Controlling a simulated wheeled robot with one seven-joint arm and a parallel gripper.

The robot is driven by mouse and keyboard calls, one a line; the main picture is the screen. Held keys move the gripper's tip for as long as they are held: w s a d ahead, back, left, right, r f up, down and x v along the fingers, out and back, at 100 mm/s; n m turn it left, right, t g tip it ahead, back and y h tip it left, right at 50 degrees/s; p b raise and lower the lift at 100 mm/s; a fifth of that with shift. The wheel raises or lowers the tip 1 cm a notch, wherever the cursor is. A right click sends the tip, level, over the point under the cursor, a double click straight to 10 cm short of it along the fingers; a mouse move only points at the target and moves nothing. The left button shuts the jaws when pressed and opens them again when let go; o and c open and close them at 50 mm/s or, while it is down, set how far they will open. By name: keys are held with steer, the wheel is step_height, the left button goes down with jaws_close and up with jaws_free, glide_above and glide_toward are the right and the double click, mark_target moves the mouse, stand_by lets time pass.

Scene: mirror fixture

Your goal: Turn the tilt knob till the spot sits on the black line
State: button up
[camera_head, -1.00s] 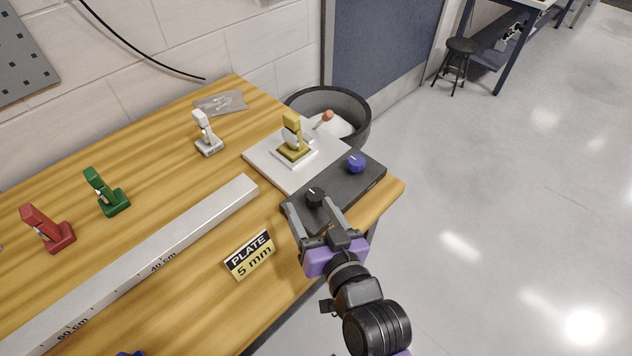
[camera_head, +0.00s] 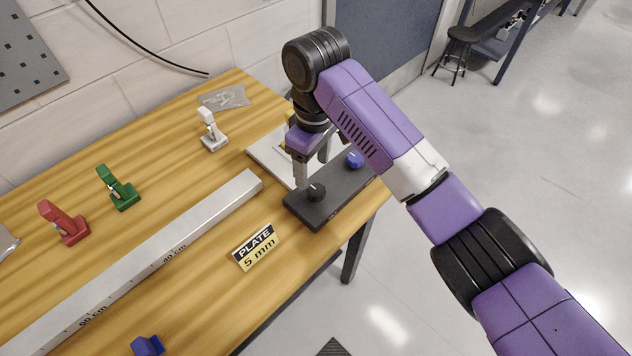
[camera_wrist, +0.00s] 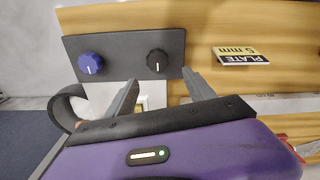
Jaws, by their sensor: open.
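A dark control box (camera_head: 340,194) at the table's right corner carries a black knob (camera_head: 316,192) and a blue knob (camera_head: 355,160). In the wrist view the black knob (camera_wrist: 157,60) and blue knob (camera_wrist: 91,63) each show a white pointer mark. I cannot tell which one is the tilt knob. My gripper (camera_wrist: 160,77) is open and empty, pointing down, with its fingertips to either side of and just short of the black knob in the wrist view. The gold mirror mount (camera_head: 290,116) is mostly hidden behind my gripper. No spot or black line is visible.
A white base plate (camera_head: 264,152) lies beside the box. A long scale bar (camera_head: 150,255) and a "PLATE 5 mm" sign (camera_head: 256,247) lie in front. White (camera_head: 211,130), green (camera_head: 118,188) and red (camera_head: 64,223) mounts stand leftward.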

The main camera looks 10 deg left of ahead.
mark_target(316, 189)
steer(key=shift+d+r, duration=0.15)
steer(key=shift+d, duration=0.2)
steer(key=shift+s+f, duration=0.1)
steer(key=shift+f, duration=0.15)
steer(key=shift+f+p, duration=0.6)
steer(key=shift+f, duration=2.95)
steer(key=c, duration=1.4)
